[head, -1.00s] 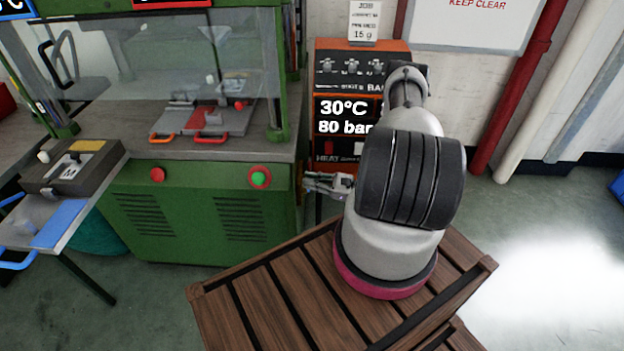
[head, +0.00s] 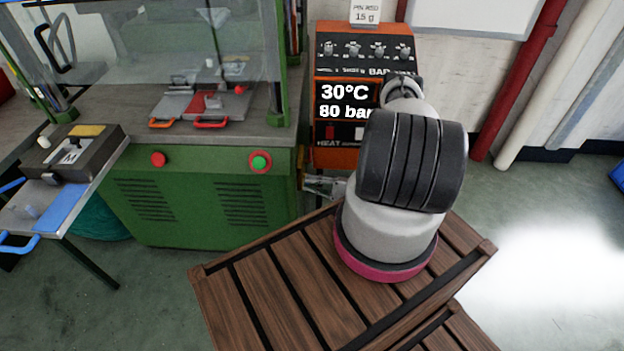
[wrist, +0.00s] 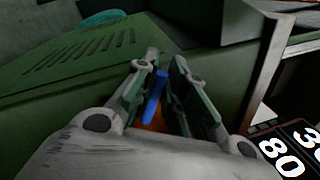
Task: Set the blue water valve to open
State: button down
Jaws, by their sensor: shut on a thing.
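The blue water valve handle (wrist: 154,95) shows in the wrist view as a blue bar between the two fingers of my gripper (wrist: 161,72). The fingers are shut on it. An orange patch lies just below the handle; I cannot tell what part it is. In the head view my gripper (head: 325,186) is beside the right side of the green machine, low in front of the orange unit. The valve handle cannot be made out there, and its exact setting is not clear.
The green moulding machine (head: 200,215) stands left of my gripper. The orange control unit (head: 335,157) reads 30°C and 80 bar. A side table (head: 100,190) with a mould stands at the far left. A red pipe (head: 520,80) runs down the wall at right.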

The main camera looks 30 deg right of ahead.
jog(key=shift+s+a+f+n, duration=0.15)
jog(key=shift+f+n, duration=0.35)
jog(key=shift+n, duration=0.5)
jog(key=c, duration=1.5)
grip_release()
jog(key=shift+o, duration=0.2)
jog(key=v, duration=1.2)
jog(key=shift+f, duration=0.1)
